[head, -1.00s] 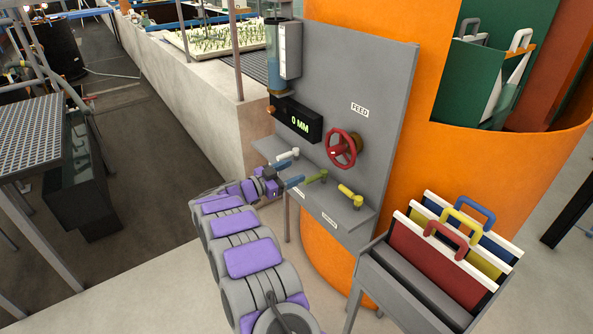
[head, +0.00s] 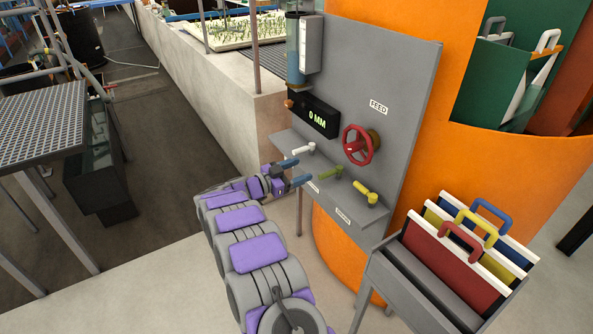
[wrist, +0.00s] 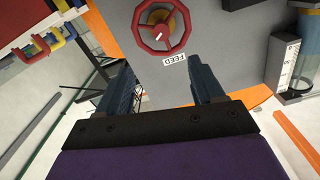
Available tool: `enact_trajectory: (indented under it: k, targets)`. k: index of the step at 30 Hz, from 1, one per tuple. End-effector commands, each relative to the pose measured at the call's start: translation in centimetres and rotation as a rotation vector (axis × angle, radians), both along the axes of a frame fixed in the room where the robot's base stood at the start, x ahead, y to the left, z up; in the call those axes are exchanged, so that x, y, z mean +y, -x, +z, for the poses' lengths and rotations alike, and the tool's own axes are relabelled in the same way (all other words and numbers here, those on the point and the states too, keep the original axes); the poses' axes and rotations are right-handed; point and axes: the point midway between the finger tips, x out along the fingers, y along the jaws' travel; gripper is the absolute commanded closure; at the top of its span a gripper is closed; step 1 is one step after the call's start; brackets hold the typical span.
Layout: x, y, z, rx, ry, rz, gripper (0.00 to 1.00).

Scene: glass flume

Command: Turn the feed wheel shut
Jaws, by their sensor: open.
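The red feed wheel (head: 358,145) is mounted on the upright grey panel, below and left of the FEED label (head: 379,107). In the wrist view the wheel (wrist: 161,47) is at the top, beyond the fingertips, with a white pointer on its hub. The FEED label (wrist: 174,60) appears upside down there. My gripper (head: 294,171) is left of the wheel and lower, near the panel's ledge. In the wrist view its two blue fingers (wrist: 163,88) stand apart with nothing between them. The wheel is not touched.
A ledge under the wheel carries white (head: 304,149), green (head: 332,172) and yellow (head: 366,193) levers close to my gripper. A black display (head: 313,116) reads 0 MM. A rack (head: 411,288) of coloured handled boards stands right of the panel. An orange column (head: 335,250) is behind.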

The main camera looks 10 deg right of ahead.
Motion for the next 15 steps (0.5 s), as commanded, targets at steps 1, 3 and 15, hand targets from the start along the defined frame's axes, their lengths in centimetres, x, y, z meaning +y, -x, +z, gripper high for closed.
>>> enact_trajectory:
  k: [1,3,15]
  targets:
    - [-0.1,0.0,0.2,0.000,-0.001,-0.001,0.33]
    - [-0.2,0.0,0.1,-0.001,-0.001,-0.001,0.33]
    - [2.8,0.9,0.2,0.000,0.004,0.002,0.33]
